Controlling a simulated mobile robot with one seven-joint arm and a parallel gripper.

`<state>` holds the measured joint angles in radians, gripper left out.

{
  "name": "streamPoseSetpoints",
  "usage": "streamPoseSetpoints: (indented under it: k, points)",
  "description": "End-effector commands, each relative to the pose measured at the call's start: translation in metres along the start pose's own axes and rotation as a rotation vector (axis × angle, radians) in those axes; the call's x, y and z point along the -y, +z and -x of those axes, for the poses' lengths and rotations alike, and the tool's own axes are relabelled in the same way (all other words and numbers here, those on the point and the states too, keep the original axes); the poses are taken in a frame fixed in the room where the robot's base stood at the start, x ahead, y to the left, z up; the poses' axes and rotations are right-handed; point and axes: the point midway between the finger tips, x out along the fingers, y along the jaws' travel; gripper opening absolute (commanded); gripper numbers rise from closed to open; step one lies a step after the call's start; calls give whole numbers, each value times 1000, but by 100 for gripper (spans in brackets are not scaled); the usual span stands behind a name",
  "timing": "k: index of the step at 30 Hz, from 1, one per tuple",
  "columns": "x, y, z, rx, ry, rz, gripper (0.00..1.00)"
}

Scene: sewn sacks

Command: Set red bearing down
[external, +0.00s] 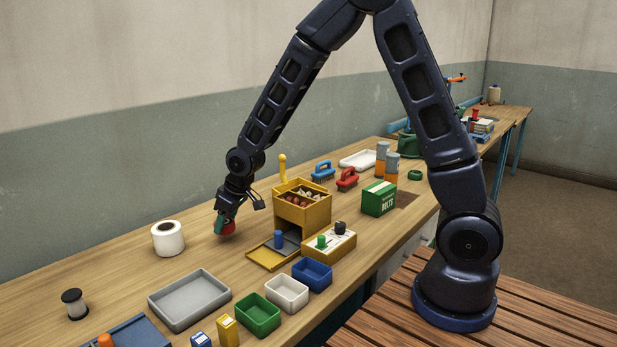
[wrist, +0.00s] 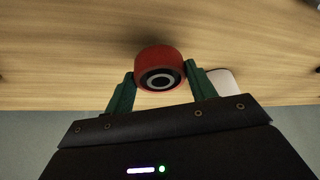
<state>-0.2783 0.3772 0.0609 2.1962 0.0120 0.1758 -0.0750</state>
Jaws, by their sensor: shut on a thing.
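The red bearing (wrist: 160,66) is a short red cylinder with a dark ring and a pale centre. My gripper (wrist: 160,82) has green fingers closed on either side of it in the wrist view. In the external view the red bearing (external: 229,227) is at the tip of my gripper (external: 224,222), low over the wooden bench (external: 120,262). Whether it touches the bench I cannot tell.
A white roll (external: 168,239) stands left of my gripper. A yellow box (external: 302,207) with small parts stands to the right. A grey tray (external: 189,300) and green, white and blue bins line the front. Bare bench lies around my gripper, mainly in front and behind.

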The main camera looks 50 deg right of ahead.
Motion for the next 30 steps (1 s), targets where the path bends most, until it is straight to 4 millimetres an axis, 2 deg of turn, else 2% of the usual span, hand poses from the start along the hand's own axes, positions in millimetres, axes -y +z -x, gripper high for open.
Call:
streamPoseSetpoints:
  k: [7, 19, 20, 23, 30]
  points:
    - [0, 11, -27, 1, 0, 0, 23]
    - [0, 13, -32, 1, 0, 0, 23]
    - [0, 14, -32, 2, 0, 0, 57]
    - [0, 14, -32, 1, 0, 0, 77]
    - [0, 14, -32, 1, 0, 0, 77]
